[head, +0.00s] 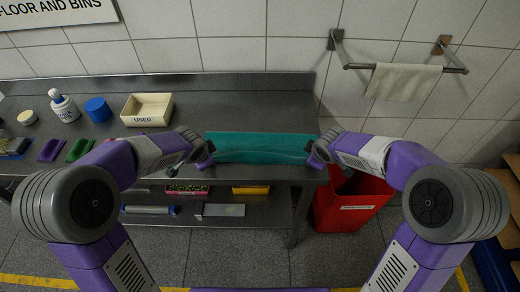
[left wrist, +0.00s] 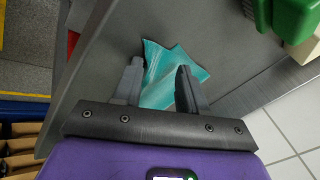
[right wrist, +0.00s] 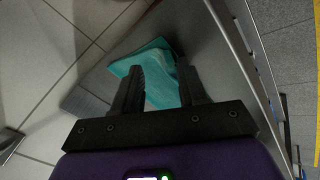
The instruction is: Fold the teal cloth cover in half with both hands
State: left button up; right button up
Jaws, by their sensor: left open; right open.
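The teal cloth cover (head: 262,148) lies as a wide strip on the right part of the grey steel table. It also shows beyond the fingers in the left wrist view (left wrist: 158,62) and between the fingers in the right wrist view (right wrist: 160,72). My left gripper (head: 202,150) is open at the cloth's left end. My right gripper (head: 318,152) is open at the cloth's right end. In the wrist views the left fingers (left wrist: 158,80) and right fingers (right wrist: 160,80) stand apart around part of the cloth. I cannot tell whether they touch it.
On the table (head: 230,100) are a cream bin marked USED (head: 147,110), a blue cup (head: 98,109), a white bottle (head: 65,108) and several brushes at left. A red bin (head: 350,202) stands by the right end. A towel (head: 403,82) hangs on the wall rail.

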pick_arm(q)
jog(key=v, duration=0.3)
jog(key=shift+w, duration=0.15)
pick_arm(e)
jog(key=v, duration=0.3)
jog(key=shift+w, duration=0.15)
pick_arm(q)
jog(key=s+v, duration=0.1)
jog(key=v, duration=0.6)
jog(key=shift+s, duration=0.35)
pick_arm(e)
jog(key=s+v, duration=0.1)
jog(key=v, duration=0.6)
jog(key=shift+s, duration=0.35)
pick_arm(q)
jog(key=shift+c, duration=0.5)
pick_arm(e)
jog(key=shift+c, duration=0.5)
